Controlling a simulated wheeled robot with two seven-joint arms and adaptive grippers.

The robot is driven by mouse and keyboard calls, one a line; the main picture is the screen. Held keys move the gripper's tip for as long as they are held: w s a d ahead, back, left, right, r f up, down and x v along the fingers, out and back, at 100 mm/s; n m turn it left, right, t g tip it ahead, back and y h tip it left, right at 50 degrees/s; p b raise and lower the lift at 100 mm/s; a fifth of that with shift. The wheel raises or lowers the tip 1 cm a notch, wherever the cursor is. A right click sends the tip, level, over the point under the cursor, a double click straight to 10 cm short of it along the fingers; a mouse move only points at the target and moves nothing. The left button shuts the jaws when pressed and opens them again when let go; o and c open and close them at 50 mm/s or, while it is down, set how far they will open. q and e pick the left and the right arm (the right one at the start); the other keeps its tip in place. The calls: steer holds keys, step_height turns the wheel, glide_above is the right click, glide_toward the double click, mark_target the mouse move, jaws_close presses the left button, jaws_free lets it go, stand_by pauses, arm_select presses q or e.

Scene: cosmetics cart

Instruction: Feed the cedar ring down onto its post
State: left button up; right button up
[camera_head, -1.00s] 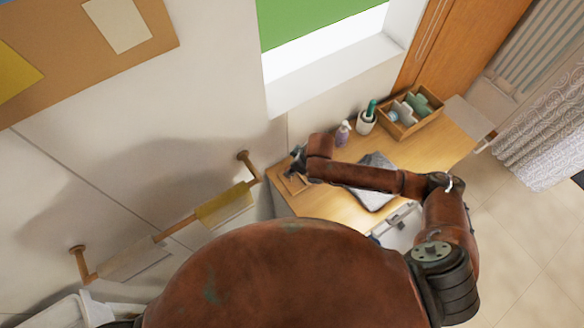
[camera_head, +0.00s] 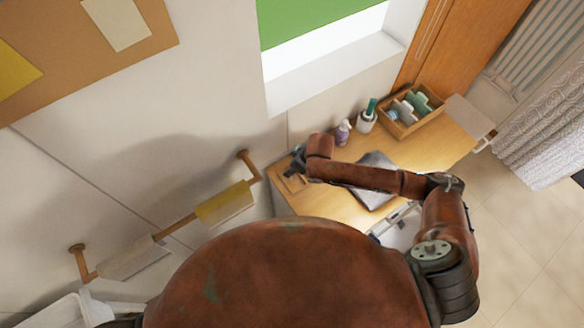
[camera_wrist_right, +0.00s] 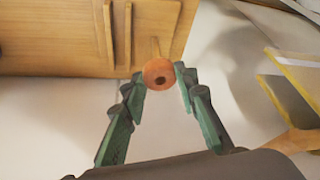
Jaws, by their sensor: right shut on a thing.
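A pale wooden post (camera_wrist_right: 155,46) shows just behind the ring's upper edge, against the wooden board. In the head view my right gripper (camera_head: 296,163) is over the left end of the wooden top; the ring is too small to make out there. My left gripper is out of view.
A wall rail with a yellow cloth (camera_head: 224,204) is left of the gripper. Wooden strips (camera_wrist_right: 108,35) lie near the post.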

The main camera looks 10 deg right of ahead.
steer(key=shift+f+b, duration=0.35)
steer(key=shift+f, duration=0.7)
stand_by(0.5)
steer(key=o, duration=0.9)
steer(key=v, duration=1.2)
